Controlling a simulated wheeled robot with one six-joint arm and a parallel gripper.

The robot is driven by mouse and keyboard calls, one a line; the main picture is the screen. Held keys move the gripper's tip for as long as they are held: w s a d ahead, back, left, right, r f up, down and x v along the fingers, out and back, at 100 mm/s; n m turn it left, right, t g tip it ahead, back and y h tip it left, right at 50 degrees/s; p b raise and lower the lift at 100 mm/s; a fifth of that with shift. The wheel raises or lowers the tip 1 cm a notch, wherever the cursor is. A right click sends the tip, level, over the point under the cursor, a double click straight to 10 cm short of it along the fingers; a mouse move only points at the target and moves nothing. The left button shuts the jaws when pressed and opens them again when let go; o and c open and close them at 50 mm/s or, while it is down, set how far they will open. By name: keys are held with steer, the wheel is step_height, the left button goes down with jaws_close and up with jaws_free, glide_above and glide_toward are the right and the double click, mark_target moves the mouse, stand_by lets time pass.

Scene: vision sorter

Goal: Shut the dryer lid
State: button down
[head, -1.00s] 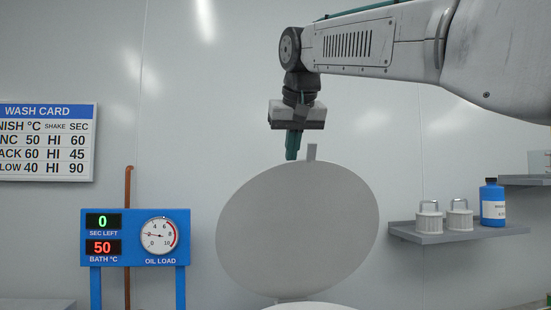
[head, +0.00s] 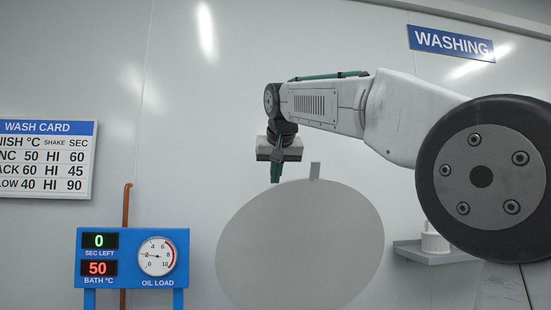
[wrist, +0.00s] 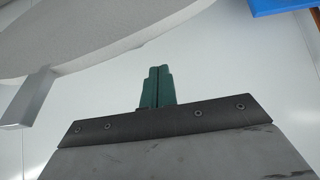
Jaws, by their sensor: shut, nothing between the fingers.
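The dryer lid (head: 300,245) is a large pale grey disc, standing raised and tilted, with a small upright tab handle (head: 315,171) on its top edge. In the wrist view the lid (wrist: 120,28) crosses the upper left, with its tab (wrist: 28,98) at the left. My gripper (head: 275,180), with green fingers, points down just left of the tab, by the lid's upper edge. Its fingers also show together in the wrist view (wrist: 157,88), shut and empty, apart from the tab. The dryer body is out of view below.
A blue panel (head: 86,234) with displays reading 0 and 50 and an oil load dial (head: 157,256) stands at the left. A wall shelf (head: 425,255) with a white canister (head: 435,238) is at the right, partly hidden by my arm. A copper pipe (head: 127,215) runs up the wall.

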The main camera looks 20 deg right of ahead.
mark_target(278, 187)
steer(key=s, duration=0.3)
steer(key=shift+a+f, duration=0.1)
steer(key=shift+a, duration=0.15)
steer(key=shift+s+f, duration=0.1)
steer(key=shift+f, duration=0.1)
steer(key=shift+s+a, duration=0.1)
steer(key=shift+s, duration=0.1)
steer(key=shift+a+f, duration=0.1)
